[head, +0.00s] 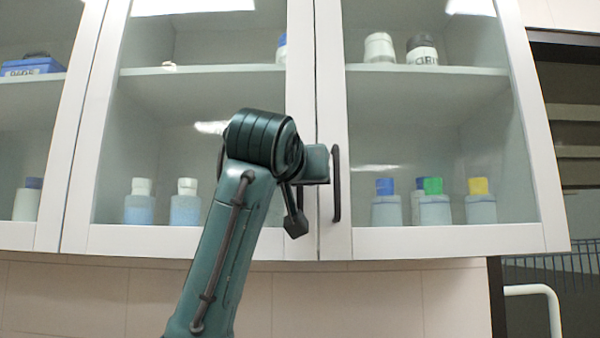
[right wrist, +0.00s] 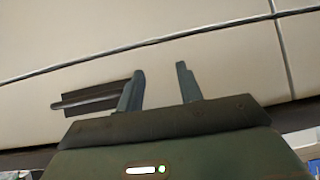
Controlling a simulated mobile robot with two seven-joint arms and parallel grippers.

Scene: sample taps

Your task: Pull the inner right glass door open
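The right glass door (head: 480,240) of the central pair has a white frame and appears shut. Its dark upright handle (head: 336,185) is on its left frame bar. An arm, seemingly my left, rises from the bottom left of the head view. Its gripper end (head: 318,165) points right, right beside the handle. Whether it touches the handle, and its finger opening, cannot be told. My right gripper (right wrist: 160,88) is open and empty in the right wrist view, its two fingers apart before a cream surface. It does not show in the head view.
The left glass door (head: 180,240) also appears shut, partly hidden by the arm. Several bottles stand on shelves behind the glass. A dark bar-like fitting (right wrist: 95,98) lies left of the right gripper's fingers. A white pipe (head: 535,290) stands at the lower right.

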